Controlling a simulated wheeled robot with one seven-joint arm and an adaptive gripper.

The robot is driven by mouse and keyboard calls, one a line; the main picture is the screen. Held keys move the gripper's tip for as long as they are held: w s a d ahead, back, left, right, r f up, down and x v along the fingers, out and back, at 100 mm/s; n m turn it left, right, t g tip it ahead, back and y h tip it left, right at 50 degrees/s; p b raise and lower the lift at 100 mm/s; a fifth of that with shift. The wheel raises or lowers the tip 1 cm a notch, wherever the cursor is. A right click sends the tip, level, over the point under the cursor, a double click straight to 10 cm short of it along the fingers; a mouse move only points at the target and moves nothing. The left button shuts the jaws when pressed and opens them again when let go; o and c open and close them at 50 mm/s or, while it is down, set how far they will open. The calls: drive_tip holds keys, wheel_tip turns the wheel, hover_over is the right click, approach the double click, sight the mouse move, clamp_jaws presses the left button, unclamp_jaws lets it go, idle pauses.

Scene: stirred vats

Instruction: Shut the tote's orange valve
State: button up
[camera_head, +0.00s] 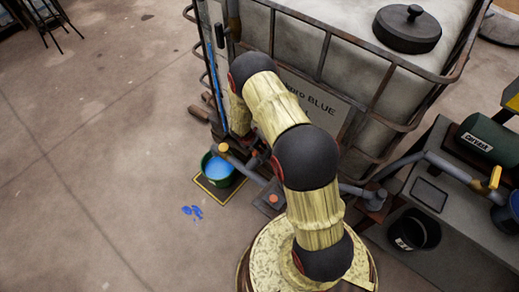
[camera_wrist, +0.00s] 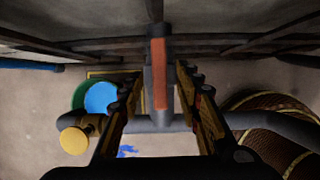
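The tote (camera_head: 375,65) is a large pale container in a rusty cage with a black lid. In the wrist view, the valve's orange handle (camera_wrist: 160,80) is a narrow upright bar in the middle. My gripper (camera_wrist: 158,88) is open, with one finger on each side of the handle. Gaps show between the handle and the fingers; I cannot tell whether they touch it lower down. A grey pipe (camera_wrist: 152,124) crosses behind the fingers. In the head view my own arm hides the gripper and the valve handle.
A green bucket (camera_head: 207,171) of blue liquid stands on a yellow-edged mat (camera_head: 233,190), beside a yellow knob (camera_head: 223,148). Blue splashes (camera_head: 192,211) lie on the floor. A grey bench with a black bucket (camera_head: 415,230) is at right.

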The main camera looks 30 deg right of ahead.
drive_tip(key=shift+b+x, duration=0.4)
drive_tip(key=shift+x, duration=1.1)
drive_tip(key=shift+r, duration=0.1)
drive_tip(key=shift+c, duration=0.8)
clamp_jaws()
